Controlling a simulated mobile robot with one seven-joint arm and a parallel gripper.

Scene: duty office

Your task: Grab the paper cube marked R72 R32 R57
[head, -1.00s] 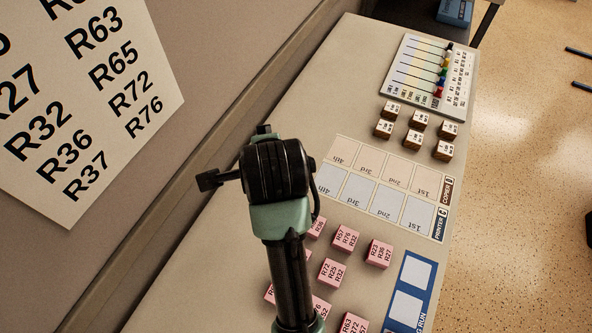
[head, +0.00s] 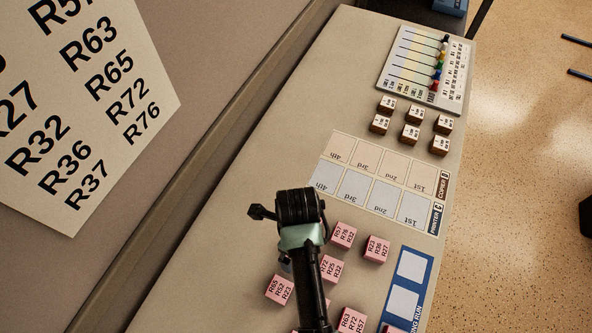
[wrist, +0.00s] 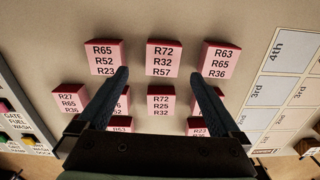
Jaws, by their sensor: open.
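The paper cube marked R72 R32 R57 (wrist: 164,58) is pink with black print. It stands in the middle of the upper row in the wrist view, between cubes marked R65 R52 R23 (wrist: 105,57) and R63 R65 R36 (wrist: 221,58). My gripper (wrist: 159,76) is open, with its two dark fingers spread wide. The target cube shows between and just beyond the fingertips, and nothing is held. In the head view I cannot make out the target cube; my arm covers part of the cube group.
A cube marked R72 R25 R32 (wrist: 164,101) sits between the fingers in the picture, below the target. In the head view, a printed slot sheet (head: 384,172), brown-sided cubes (head: 411,133) and a marker board (head: 412,75) lie farther along the desk. A wall stands left.

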